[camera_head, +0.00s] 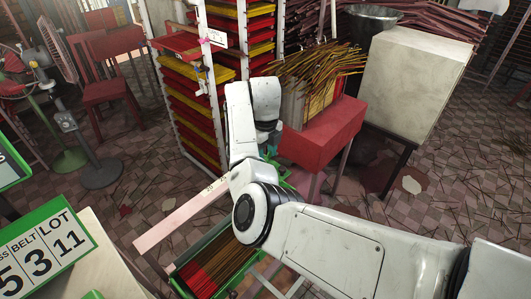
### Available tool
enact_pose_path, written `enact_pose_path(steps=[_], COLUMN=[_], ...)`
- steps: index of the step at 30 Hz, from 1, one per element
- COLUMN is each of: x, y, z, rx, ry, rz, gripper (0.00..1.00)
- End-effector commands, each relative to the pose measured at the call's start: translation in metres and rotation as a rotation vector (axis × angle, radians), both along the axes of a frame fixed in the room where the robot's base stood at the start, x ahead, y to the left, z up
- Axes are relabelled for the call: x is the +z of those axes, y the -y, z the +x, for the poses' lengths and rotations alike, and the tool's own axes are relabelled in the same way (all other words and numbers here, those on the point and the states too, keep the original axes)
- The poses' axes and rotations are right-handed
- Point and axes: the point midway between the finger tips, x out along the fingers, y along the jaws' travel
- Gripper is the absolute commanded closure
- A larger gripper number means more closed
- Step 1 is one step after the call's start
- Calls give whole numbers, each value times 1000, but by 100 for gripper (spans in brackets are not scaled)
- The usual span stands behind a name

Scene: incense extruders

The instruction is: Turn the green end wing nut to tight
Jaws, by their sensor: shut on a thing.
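My gripper (268,150) is in the middle of the view, below my white wrist, pointing down beside the red table. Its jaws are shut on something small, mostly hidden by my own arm. A bit of teal-green shows at the fingertips, and it fits the green end wing nut, but its shape and how tight it sits cannot be made out. A green part (286,182) shows just below, partly behind my arm.
A green-edged tray of red and brown incense sticks (215,268) lies below my arm, with a pale plank (180,213) near it. A red table (322,136) with stick bundles and a tray rack (188,100) stand close by. A lot sign (42,250) is at lower left.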

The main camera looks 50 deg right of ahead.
Motion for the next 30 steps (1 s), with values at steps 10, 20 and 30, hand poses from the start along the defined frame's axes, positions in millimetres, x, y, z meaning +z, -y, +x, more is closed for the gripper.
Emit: enact_pose_path(steps=[10, 20, 30], x=[1, 2, 52], y=[0, 0, 0], z=[0, 0, 1], rx=[-1, 0, -1], ry=[0, 0, 4], rz=[0, 0, -1], gripper=[31, 26, 26])
